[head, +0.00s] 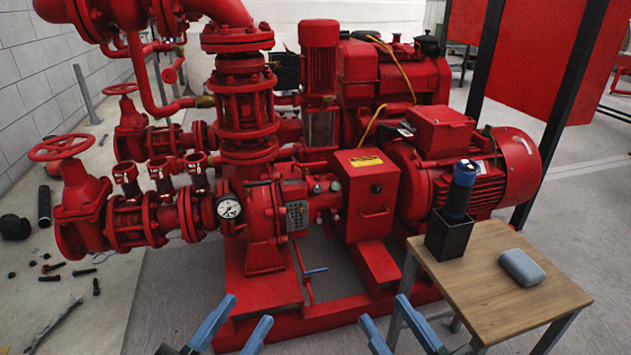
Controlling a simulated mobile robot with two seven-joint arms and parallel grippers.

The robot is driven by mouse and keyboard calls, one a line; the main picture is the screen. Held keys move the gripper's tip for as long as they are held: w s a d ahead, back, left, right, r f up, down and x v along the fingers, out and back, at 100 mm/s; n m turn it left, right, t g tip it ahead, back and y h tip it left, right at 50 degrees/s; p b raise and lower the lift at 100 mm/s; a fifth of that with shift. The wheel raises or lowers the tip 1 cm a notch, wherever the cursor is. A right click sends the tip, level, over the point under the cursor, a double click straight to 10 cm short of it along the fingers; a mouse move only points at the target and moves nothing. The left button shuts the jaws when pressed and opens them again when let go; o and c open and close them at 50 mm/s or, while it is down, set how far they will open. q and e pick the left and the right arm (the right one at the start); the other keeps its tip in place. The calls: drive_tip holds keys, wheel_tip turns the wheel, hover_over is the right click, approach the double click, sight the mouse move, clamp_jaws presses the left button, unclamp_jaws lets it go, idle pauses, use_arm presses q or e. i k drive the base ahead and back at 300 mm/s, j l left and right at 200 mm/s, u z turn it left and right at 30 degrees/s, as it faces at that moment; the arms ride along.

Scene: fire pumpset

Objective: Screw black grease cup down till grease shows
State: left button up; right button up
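The red pump (265,225) stands in the middle of the head view, with a round white pressure gauge (229,207) on its left side. Small fittings (317,187) sit on the pump housing, left of the red box with a yellow label (366,161). They are too small to tell which one is the black grease cup, and no grease can be made out. My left gripper (248,310) is open and empty at the bottom, in front of the red base frame. My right gripper (384,309) is open and empty at the bottom, left of the wooden table. Both are well apart from the fittings.
The wooden table (500,300) at right holds a black holder (448,236) with a dark blue-topped cylinder (461,188) and a grey pad (522,267). Tools and bolts (54,279) lie on the left floor.

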sight(317, 189)
drive_tip(key=i+j+z, duration=0.2)
drive_tip(key=j, duration=0.2)
drive_tip(key=i+j+z, duration=0.15)
drive_tip(key=j, duration=0.25)
drive_tip(key=i+j+z, duration=0.2)
drive_tip(key=j, duration=0.2)
drive_tip(key=j+z, duration=0.2)
drive_tip(key=j, duration=0.25)
